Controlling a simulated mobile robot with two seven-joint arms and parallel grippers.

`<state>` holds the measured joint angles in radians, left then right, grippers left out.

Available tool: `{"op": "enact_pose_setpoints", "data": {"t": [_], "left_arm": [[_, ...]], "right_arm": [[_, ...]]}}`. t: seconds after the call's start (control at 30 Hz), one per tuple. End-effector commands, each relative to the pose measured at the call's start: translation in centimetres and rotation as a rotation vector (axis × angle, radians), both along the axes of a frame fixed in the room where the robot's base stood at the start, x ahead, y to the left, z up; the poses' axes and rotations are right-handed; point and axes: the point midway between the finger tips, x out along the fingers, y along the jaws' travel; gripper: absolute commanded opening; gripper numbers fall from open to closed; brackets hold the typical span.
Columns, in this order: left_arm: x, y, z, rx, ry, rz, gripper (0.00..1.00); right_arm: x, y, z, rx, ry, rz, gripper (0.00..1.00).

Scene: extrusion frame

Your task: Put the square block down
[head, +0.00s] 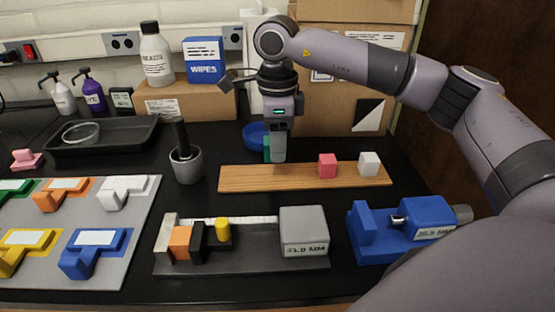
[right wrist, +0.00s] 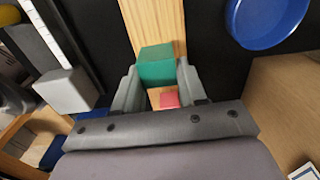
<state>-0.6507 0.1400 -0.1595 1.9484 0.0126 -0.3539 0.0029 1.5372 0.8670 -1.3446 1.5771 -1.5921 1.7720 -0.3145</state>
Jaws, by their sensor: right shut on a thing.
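My right gripper (head: 275,155) is shut on a green square block (head: 267,148) and points down at the back edge of a wooden board (head: 250,180), left of its middle. The gripper hides most of the block in the head view. In the right wrist view the green block (right wrist: 157,65) sits between the two fingers (right wrist: 156,90), with the board (right wrist: 150,20) behind it. I cannot tell whether the block touches the board. A red block (head: 327,165) and a white block (head: 369,164) stand on the board's right part. My left gripper is not in view.
A blue bowl (head: 254,135) stands just behind the gripper. A grey cup with a pestle (head: 187,165) is left of the board. A measuring fixture (head: 240,262) and a blue vise (head: 410,228) lie in front. The board's left part is bare.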

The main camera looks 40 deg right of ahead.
Motion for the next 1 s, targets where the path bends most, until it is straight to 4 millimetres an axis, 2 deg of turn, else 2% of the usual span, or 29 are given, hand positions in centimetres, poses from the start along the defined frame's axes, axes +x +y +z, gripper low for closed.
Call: {"op": "enact_pose_setpoints", "data": {"t": [0.37,0.77,0.8,0.87,0.9,1.0], "left_arm": [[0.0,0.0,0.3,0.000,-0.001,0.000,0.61],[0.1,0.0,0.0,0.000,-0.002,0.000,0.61],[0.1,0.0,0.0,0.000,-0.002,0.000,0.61],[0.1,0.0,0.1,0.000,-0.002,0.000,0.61],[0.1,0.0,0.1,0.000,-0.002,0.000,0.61],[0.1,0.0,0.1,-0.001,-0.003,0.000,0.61]], "right_arm": [[0.0,0.0,-4.4,-0.001,0.001,0.000,0.08],[0.0,0.0,-5.0,0.000,-0.001,0.001,0.08],[0.0,0.0,-5.1,0.000,0.000,0.001,0.44],[0.0,0.0,-5.0,-0.001,-0.001,0.001,0.64],[0.0,0.0,-5.0,0.000,0.000,0.001,0.67],[0.0,0.0,-5.0,0.000,0.000,0.001,0.67]]}}
